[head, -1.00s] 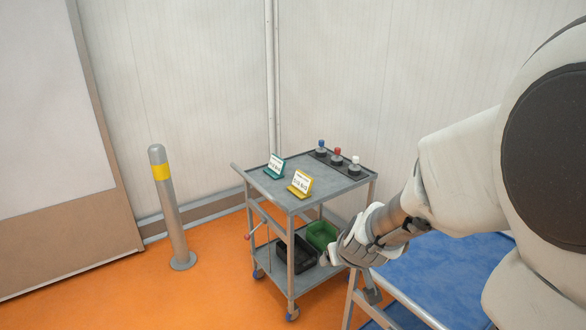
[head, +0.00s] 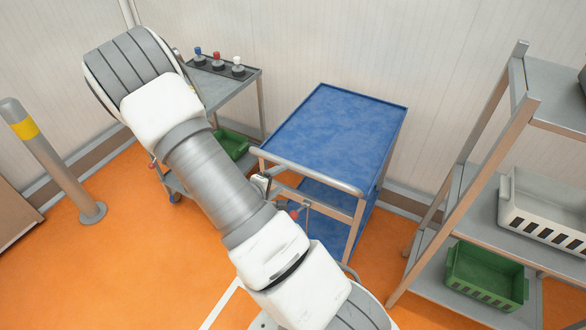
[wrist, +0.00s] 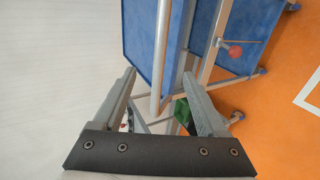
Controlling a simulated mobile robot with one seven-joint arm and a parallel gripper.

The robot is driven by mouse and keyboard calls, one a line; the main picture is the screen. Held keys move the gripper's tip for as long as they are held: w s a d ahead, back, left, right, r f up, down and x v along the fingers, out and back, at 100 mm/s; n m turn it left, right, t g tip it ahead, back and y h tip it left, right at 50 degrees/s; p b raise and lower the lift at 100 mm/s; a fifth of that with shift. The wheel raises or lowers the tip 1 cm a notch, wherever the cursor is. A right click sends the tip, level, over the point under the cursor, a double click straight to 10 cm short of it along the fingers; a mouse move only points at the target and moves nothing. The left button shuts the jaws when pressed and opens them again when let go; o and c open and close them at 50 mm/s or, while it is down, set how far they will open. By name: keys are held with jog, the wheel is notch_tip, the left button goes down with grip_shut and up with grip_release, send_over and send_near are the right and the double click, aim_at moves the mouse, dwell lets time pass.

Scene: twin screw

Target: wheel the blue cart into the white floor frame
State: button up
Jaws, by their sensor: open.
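The blue cart (head: 345,125) stands near the wall in the middle of the head view, its metal handle bar (head: 310,172) on the near side. A red-knobbed lever (head: 294,214) is below the handle. In the wrist view, my gripper (wrist: 160,76) is open, and the handle bar (wrist: 162,45) shows between its fingers without being clamped. In the head view my arm hides most of the gripper. Part of the white floor frame (head: 221,303) shows as a line at the bottom, partly behind my arm; a corner shows at right in the wrist view (wrist: 307,98).
A grey cart (head: 235,88) with knobs on top and a green bin stands close left of the blue cart. A bollard (head: 50,150) is at far left. A shelf rack (head: 485,190) with crates stands at right. Orange floor is open in front.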

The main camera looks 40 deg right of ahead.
aim_at(298, 169)
jog(key=b+x, duration=0.7)
jog(key=x, duration=0.7)
jog(key=shift+a, duration=0.1)
jog(key=shift+c, duration=0.2)
grip_shut()
jog(key=shift+r, duration=0.1)
dwell(0.6)
